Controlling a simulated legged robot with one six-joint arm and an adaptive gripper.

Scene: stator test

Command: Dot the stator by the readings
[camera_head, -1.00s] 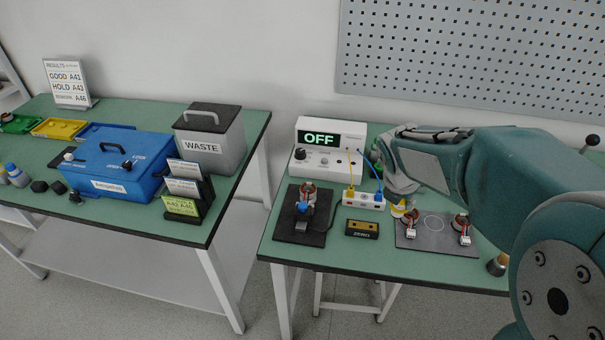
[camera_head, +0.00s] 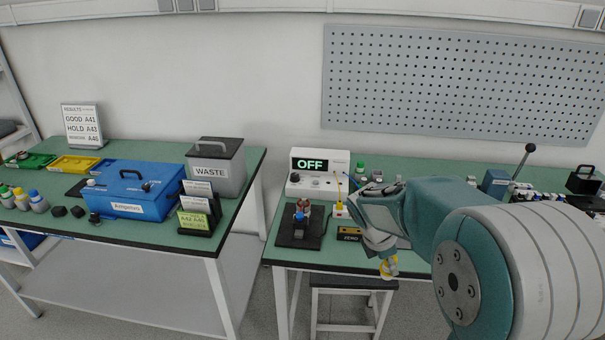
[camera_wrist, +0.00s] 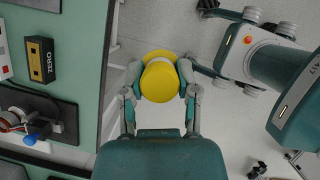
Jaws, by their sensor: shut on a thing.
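My gripper (camera_head: 387,256) is shut on a yellow round-topped bottle (camera_head: 389,270), held out past the front edge of the right table. A copper-wound stator (camera_head: 302,207) with a blue part sits on a dark pad (camera_head: 287,236) on the right table. It also shows in the wrist view (camera_wrist: 10,121). The meter (camera_head: 318,185) behind it reads OFF. The other stators on the grey mat are hidden behind my arm.
A ZERO block (camera_head: 349,233) lies right of the pad. On the left table stand a results board (camera_head: 82,126), a blue box (camera_head: 130,190), a WASTE bin (camera_head: 215,167) and a card rack (camera_head: 198,212). A stool (camera_head: 350,281) stands below the right table.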

